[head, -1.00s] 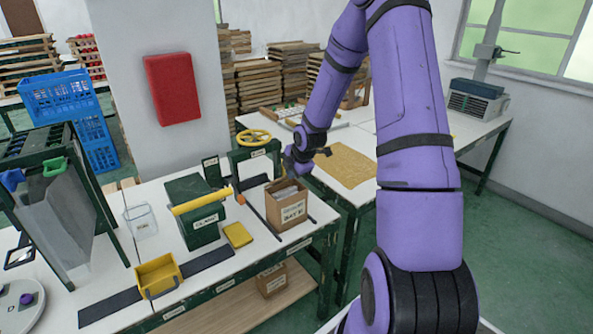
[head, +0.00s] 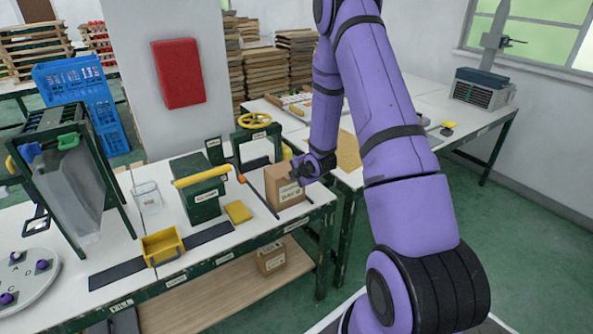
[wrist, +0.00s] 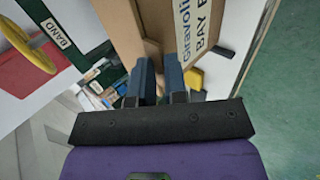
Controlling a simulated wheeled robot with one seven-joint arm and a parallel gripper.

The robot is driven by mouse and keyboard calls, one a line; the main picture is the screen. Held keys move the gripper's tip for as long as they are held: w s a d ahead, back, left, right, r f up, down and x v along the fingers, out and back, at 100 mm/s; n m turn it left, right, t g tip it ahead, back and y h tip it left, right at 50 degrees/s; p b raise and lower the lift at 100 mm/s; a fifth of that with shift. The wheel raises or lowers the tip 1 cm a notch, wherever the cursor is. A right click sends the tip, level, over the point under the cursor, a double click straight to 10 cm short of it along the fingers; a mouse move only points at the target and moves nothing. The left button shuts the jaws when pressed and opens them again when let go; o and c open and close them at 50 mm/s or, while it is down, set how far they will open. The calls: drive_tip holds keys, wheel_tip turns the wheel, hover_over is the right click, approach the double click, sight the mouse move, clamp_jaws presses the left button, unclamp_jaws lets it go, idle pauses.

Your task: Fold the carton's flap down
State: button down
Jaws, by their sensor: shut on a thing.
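The carton (head: 288,203) is a brown cardboard box with a white label, standing on the workbench near its right end. My gripper (head: 305,168) is at the carton's upper right side. In the wrist view, the carton (wrist: 154,22) is just beyond the fingers, with its label to the right. My gripper (wrist: 157,75) is shut on brown cardboard at the carton's top, which appears to be its flap. The flap's exact angle cannot be made out, and the carton's inside is not visible in the head view.
A dark green box (head: 204,203) with a yellow bar stands left of the carton, with a yellow block (head: 238,212) beside it. A frame with a yellow handwheel (head: 255,120) stands behind. A yellow bin (head: 162,246) is at the front left. Another carton (head: 270,259) sits on the lower shelf.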

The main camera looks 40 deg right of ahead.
drive_tip(key=shift+s+f, duration=0.3)
drive_tip(key=shift+f, duration=0.65)
drive_tip(key=c, duration=1.3)
unclamp_jaws()
drive_tip(key=shift+s+a, duration=0.1)
drive_tip(key=shift+s, duration=0.05)
drive_tip(key=shift+w, duration=0.25)
drive_tip(key=shift+s, duration=0.1)
drive_tip(key=v, duration=1.1)
drive_tip(key=shift+w+r, duration=0.25)
drive_tip(key=shift+r, duration=0.05)
